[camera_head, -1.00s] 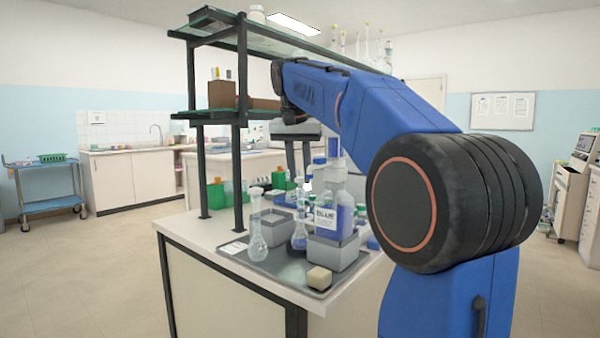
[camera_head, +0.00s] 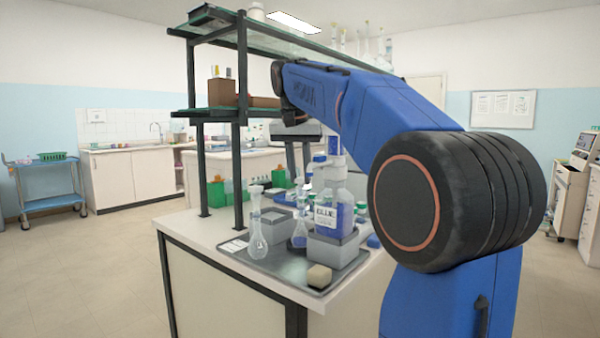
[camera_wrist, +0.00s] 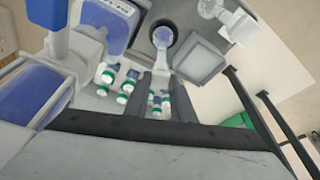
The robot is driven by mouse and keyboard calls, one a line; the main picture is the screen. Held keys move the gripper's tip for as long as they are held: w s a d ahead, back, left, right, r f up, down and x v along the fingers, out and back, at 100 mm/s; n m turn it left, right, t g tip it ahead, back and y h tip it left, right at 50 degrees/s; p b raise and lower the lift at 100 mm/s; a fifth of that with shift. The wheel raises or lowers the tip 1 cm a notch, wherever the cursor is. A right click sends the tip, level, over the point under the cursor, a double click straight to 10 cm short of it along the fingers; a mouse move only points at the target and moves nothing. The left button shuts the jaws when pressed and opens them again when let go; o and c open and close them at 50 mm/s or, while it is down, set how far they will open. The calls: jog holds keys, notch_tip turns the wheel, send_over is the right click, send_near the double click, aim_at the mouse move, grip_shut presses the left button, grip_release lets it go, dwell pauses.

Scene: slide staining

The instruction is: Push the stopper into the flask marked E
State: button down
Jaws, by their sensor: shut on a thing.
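My gripper (camera_wrist: 161,92) points down over the tray, its two grey fingers close together and shut on the stopper, which is mostly hidden between them. A narrow-necked flask with blue liquid (camera_wrist: 164,37) shows just beyond the fingertips in the wrist view. It also shows in the head view (camera_head: 299,236), below my gripper. I cannot read a mark E on it, and I cannot tell whether the stopper touches its mouth. A second, clear flask (camera_head: 258,240) stands upright to its left.
A labelled bottle of blue liquid (camera_head: 330,215) stands in a grey holder (camera_head: 334,250) close to the right. A beige block (camera_head: 319,277) lies at the grey tray's front edge. Shelf posts (camera_head: 241,120) rise on the left. Green-capped bottles (camera_wrist: 125,87) stand behind.

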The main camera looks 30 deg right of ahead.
jog(key=shift+f, duration=0.3)
dwell(0.6)
jog(key=c, duration=1)
grip_release()
jog(key=shift+r, duration=0.1)
jog(key=shift+r, duration=2.9)
grip_shut()
